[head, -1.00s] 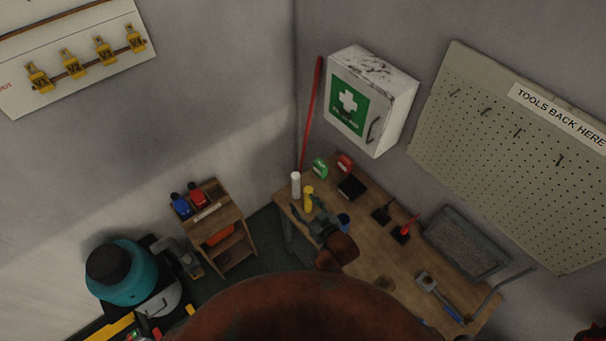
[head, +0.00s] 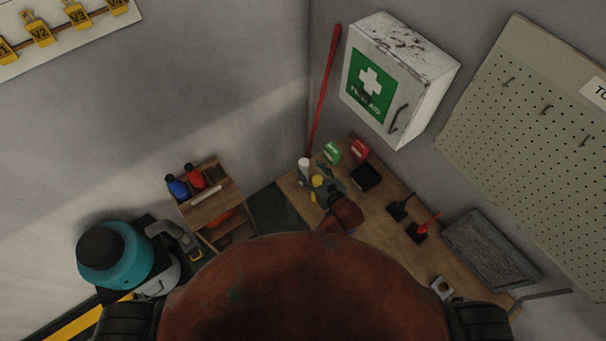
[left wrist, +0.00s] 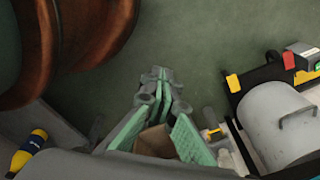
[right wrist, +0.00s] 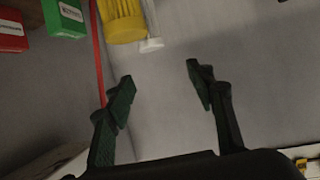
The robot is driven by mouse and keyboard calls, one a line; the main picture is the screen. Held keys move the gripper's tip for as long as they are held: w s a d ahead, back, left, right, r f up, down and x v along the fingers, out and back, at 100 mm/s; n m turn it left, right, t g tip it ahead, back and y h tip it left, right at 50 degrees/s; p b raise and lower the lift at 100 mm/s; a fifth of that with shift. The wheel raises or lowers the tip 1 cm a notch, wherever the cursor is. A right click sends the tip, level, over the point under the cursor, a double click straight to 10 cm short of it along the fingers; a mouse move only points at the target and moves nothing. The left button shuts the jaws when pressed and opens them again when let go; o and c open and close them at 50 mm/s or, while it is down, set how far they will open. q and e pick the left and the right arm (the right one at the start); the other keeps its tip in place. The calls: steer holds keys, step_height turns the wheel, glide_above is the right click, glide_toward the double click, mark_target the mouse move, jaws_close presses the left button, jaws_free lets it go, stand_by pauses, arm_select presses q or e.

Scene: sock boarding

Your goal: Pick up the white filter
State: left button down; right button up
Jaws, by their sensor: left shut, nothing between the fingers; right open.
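The white filter (head: 304,165) is a pale upright cylinder at the far left corner of the workbench. A yellow cylinder (head: 318,181) stands beside it. My right gripper (head: 322,190) is open and close to both, partly covering them. In the right wrist view my right gripper (right wrist: 157,85) has nothing between its fingers. There the yellow cylinder (right wrist: 124,20) partly hides a white piece, seemingly the filter (right wrist: 151,43), beyond the fingertips. My left gripper (left wrist: 161,84) is shut and empty above the green floor; I cannot make it out surely in the head view.
Green (head: 331,151) and red (head: 360,150) boxes and a black box (head: 366,176) are near the filter on the workbench (head: 400,235). A red pole (head: 325,90) leans in the corner. A first-aid cabinet (head: 410,70) hangs above. A teal vacuum (head: 125,260) stands left.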

mark_target(305, 164)
steer(key=w+f, duration=0.1)
steer(key=w+f+b, duration=0.1)
steer(key=f, duration=0.1)
steer(key=shift+w+a+f, duration=0.35)
steer(key=shift+w+f, duration=0.05)
steer(key=x, duration=0.4)
steer(key=shift+w+a+f, duration=0.15)
steer(key=shift+w+f, duration=0.05)
steer(key=shift+w, duration=0.1)
arm_select(q)
steer(key=shift+w+f, duration=0.15)
steer(key=shift+f, duration=0.55)
arm_select(e)
steer(key=shift+s, duration=0.1)
steer(key=c, duration=0.8)
arm_select(q)
steer(key=shift+w, duration=0.3)
arm_select(e)
jaws_close()
